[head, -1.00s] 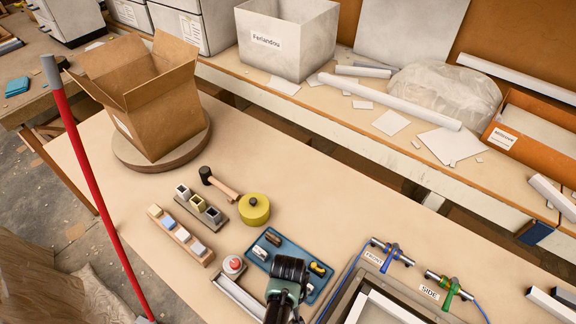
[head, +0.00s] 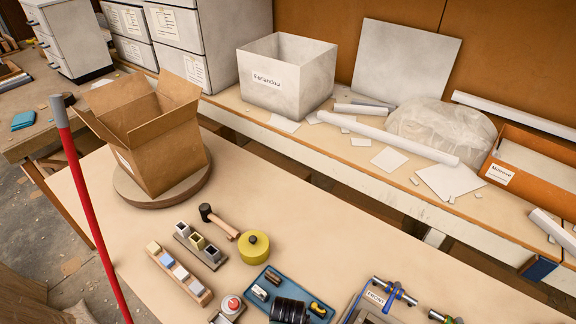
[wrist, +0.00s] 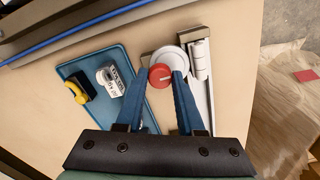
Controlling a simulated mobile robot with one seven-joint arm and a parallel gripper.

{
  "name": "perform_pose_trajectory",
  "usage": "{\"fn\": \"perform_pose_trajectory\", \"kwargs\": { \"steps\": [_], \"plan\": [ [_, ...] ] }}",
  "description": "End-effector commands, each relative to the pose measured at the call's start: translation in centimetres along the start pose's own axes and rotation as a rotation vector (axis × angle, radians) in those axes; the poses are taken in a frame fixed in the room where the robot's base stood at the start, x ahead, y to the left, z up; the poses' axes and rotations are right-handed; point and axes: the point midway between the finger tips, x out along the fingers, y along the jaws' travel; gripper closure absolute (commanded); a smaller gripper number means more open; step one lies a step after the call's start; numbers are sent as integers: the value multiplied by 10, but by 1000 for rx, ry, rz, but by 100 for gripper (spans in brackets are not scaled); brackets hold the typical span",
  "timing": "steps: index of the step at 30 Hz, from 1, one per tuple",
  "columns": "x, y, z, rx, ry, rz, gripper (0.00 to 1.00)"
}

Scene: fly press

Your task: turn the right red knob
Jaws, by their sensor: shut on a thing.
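The fingertips are hidden in the head view.
A blue tray (wrist: 73,70) with small tools lies close beside the gripper. In the head view, a yellow round tin (head: 254,250), a mallet (head: 219,221) and block holders (head: 180,275) stand nearby. A cardboard box (head: 158,145) sits on a round board behind.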

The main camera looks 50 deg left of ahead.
Motion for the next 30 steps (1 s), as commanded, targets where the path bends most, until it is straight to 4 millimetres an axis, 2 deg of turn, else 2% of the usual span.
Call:
{"fn": "perform_pose_trajectory", "kwargs": {
  "steps": [5,6,10,22,26,30],
  "plan": [
    [-1,1,-1,-2,2,3,100],
    [-1,1,-1,-2,2,3,56],
    [-1,1,-1,-1,1,2,33],
    [-6,0,0,0,1,1,33],
    [-21,0,-1,0,2,3,33],
    [-46,1,-1,0,3,4,33]
  ]
}}
